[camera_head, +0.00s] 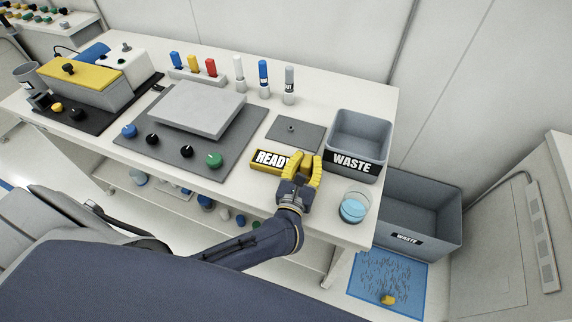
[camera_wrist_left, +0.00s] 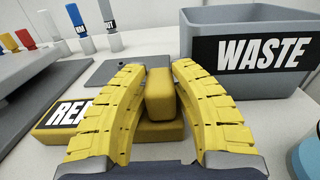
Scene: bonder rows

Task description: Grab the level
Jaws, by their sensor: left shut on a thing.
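A yellow block with a black-and-white label reading READY (camera_head: 268,160) lies on the white bench; its label also shows, partly cut by a finger, in the left wrist view (camera_wrist_left: 72,110). A rounded yellow upright piece (camera_wrist_left: 160,94) stands at the block's right part; I cannot tell whether it is joined to the block. It looks like the level. My left gripper (camera_head: 306,164) has its yellow ridged fingers shut on this piece, one on each side. My right gripper is not in view.
A grey WASTE bin (camera_head: 356,160) stands just right of the gripper. A beaker of blue liquid (camera_head: 354,208) is near the bench's front right corner. A flat grey plate (camera_head: 294,134) lies behind. A grey device with knobs (camera_head: 180,160) is at left. A larger bin (camera_head: 430,225) is on the floor.

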